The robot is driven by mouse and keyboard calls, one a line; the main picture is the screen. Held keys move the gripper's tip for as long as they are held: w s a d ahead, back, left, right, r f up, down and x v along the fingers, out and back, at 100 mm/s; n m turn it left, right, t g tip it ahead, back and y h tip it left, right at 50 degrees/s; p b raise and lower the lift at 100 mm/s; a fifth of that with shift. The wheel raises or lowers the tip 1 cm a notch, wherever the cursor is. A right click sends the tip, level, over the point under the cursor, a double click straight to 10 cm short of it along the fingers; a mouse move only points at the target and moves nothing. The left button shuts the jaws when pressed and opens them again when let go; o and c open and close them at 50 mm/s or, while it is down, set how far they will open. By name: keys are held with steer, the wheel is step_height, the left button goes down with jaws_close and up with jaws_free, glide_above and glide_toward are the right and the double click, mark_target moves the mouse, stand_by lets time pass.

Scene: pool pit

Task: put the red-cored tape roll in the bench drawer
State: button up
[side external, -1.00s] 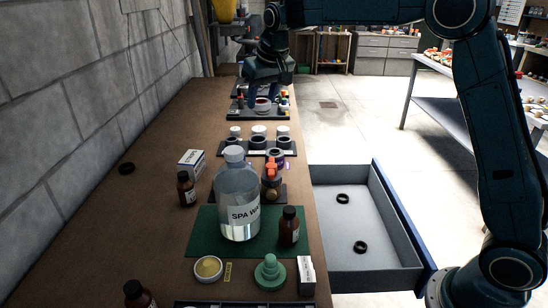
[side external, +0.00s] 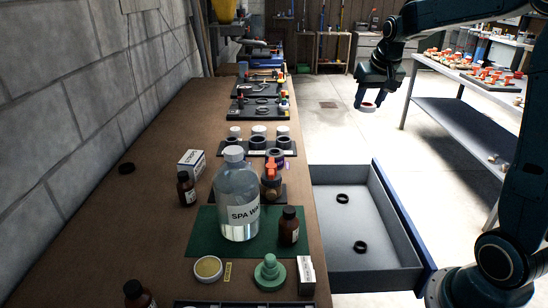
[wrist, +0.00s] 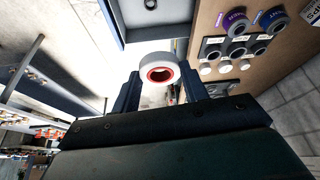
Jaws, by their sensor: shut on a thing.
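The red-cored tape roll (side external: 367,107) is pale grey-white outside with a red ring inside; it also shows in the wrist view (wrist: 158,60). My gripper (side external: 369,97) is shut on it, with one finger on each side, and holds it in the air. In the side view they appear over the open floor, right of the bench and beyond the drawer's far end. The bench drawer (side external: 403,229) is pulled open at the bench's right side, with a grey inside and a blue front. Two black rings (side external: 342,198) (side external: 360,246) lie in it, apart. The drawer's edge shows at the top of the wrist view (wrist: 160,34).
The bench top holds a large clear bottle (side external: 238,200), brown bottles (side external: 289,226), an orange-handled valve (side external: 271,178) and a rack of rolls (side external: 258,143) near its right edge. A shelf table (side external: 455,110) stands at the right. The drawer's floor is mostly bare.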

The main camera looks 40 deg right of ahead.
glide_above(344, 218)
steer(key=s, duration=0.1)
steer(key=f, duration=3.6)
steer(key=shift+s+a, duration=0.1)
steer(key=shift+a, duration=0.2)
steer(key=shift+f, duration=0.1)
steer(key=shift+f, duration=1.8)
steer(key=shift+f, duration=0.15)
steer(key=o, duration=1)
steer(key=shift+c, duration=0.2)
steer(key=v, duration=1.2)
steer(key=shift+r, duration=0.2)
